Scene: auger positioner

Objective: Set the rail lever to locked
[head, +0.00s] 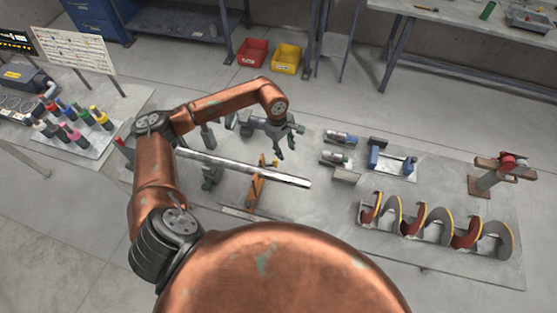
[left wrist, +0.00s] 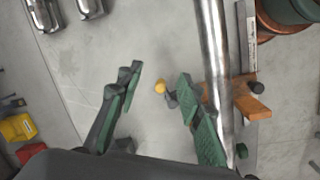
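In the head view the orange part (head: 257,188) stands on the rail under a long metal bar (head: 245,169). My left gripper (head: 286,149) is above the bench just beyond the bar. I cannot tell whether the knob is at fingertip depth. My right gripper is not in view.
Grey cylindrical tools (head: 340,137) and a blue-ended fixture (head: 390,160) lie right of the gripper. An auger (head: 435,225) rests at the front right. A clamp stand (head: 500,172) is at the far right.

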